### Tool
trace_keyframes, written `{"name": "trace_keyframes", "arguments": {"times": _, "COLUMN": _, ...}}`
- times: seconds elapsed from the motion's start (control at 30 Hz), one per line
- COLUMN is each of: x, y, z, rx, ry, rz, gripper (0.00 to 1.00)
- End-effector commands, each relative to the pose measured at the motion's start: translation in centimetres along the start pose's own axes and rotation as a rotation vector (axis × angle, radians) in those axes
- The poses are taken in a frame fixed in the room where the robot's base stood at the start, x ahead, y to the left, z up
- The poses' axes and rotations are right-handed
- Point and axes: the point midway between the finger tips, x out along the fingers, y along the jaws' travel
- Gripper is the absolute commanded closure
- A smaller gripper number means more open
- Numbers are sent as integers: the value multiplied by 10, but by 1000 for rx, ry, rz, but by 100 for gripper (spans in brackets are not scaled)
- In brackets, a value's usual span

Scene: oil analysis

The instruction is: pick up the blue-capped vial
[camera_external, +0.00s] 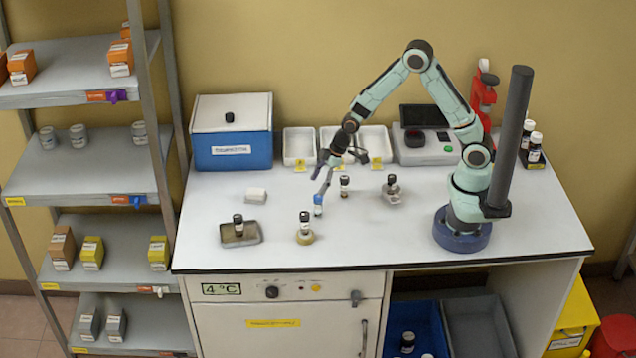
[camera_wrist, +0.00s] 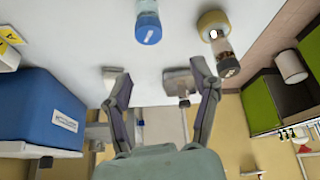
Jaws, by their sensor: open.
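The blue-capped vial (camera_external: 318,205) stands upright near the middle front of the white bench. Its blue cap also shows at the top of the wrist view (camera_wrist: 149,30). My gripper (camera_external: 340,176) hangs above the bench with one finger close over the blue cap in the external view; I cannot tell whether it touches. In the wrist view my gripper (camera_wrist: 161,72) has its two fingers wide apart with nothing between them. The vial lies beyond the fingertips there, outside the jaws.
A dark-capped vial on a yellow ring (camera_external: 305,238) stands close by in front. A vial on a small tray (camera_external: 230,240) is at front left, with other dark-capped vials (camera_external: 344,184) behind and right (camera_external: 391,184). A blue box (camera_external: 231,150) and white trays (camera_external: 299,147) line the back.

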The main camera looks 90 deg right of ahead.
Motion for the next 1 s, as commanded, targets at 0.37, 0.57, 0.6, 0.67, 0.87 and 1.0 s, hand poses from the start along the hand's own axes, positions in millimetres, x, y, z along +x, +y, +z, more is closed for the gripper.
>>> {"name": "trace_keyframes", "arguments": {"times": 0.37, "x": 51, "y": 5, "z": 30, "rx": 54, "ry": -57, "rz": -22, "gripper": 39}}
{"name": "trace_keyframes", "arguments": {"times": 0.57, "x": 77, "y": 5, "z": 31, "rx": 54, "ry": -56, "rz": -19, "gripper": 39}}
{"name": "trace_keyframes", "arguments": {"times": 0.6, "x": 80, "y": 5, "z": 31, "rx": 54, "ry": -56, "rz": -19, "gripper": 39}}
{"name": "trace_keyframes", "arguments": {"times": 0.67, "x": 82, "y": 4, "z": 31, "rx": 54, "ry": -55, "rz": -19, "gripper": 39}}
{"name": "trace_keyframes", "arguments": {"times": 0.87, "x": 83, "y": 4, "z": 31, "rx": 54, "ry": -54, "rz": -18, "gripper": 39}}
{"name": "trace_keyframes", "arguments": {"times": 1.0, "x": 83, "y": 4, "z": 31, "rx": 54, "ry": -54, "rz": -18, "gripper": 70}}
